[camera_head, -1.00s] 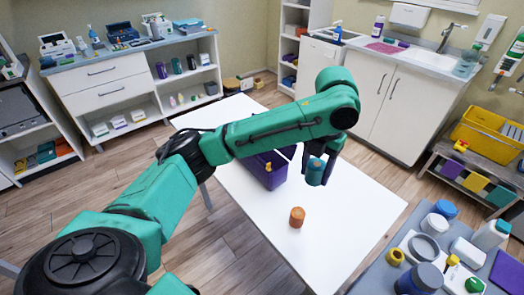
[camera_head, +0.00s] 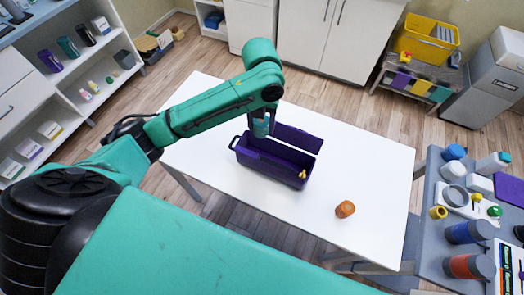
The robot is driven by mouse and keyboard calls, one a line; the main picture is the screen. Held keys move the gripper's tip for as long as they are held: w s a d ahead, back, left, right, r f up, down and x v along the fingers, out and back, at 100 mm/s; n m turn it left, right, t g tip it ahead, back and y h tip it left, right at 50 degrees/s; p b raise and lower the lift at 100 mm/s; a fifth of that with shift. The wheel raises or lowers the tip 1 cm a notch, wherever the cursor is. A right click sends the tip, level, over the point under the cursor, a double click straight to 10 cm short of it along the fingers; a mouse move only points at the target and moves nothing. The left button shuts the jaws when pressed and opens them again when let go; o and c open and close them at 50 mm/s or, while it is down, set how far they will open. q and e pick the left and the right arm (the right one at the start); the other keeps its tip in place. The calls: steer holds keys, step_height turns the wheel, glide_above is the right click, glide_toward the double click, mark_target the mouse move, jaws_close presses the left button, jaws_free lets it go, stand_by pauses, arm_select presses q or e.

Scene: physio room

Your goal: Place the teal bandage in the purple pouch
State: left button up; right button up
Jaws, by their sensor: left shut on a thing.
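The purple pouch (camera_head: 262,170) stands open on the white table (camera_head: 205,165), its lid raised along the far side and a yellow clasp at its right front. My left gripper (camera_head: 260,122) is over the far left part of the pouch, pointing down. It is shut on the teal bandage (camera_head: 261,129), a small roll held upright at or just above the pouch's opening. I cannot tell whether its lower end is inside. My right gripper is not in view.
A grey-blue side table (camera_head: 427,205) at the right holds jars, bottles and a white tray. A yellow crate (camera_head: 425,40) sits on a low bench at the back. The white table is bare around the pouch and orange roll.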

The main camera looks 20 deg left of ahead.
arm_select(q)
glide_above(261, 153)
steer(key=s+d, duration=0.1)
steer(key=s, duration=0.1)
step_height(261, 153, down, 8)
step_height(261, 153, down, 8)
steer(key=shift+w+r+p, duration=0.1)
steer(key=shift+p, duration=0.5)
steer(key=shift+a, duration=0.1)
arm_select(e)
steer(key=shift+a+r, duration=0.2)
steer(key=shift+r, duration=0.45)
arm_select(q)
steer(key=shift+f, duration=0.3)
steer(key=o, duration=1.3)
steer(key=shift+r, duration=0.1)
steer(key=shift+o, duration=0.2)
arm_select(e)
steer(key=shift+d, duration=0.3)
arm_select(q)
steer(key=shift+r, duration=0.1)
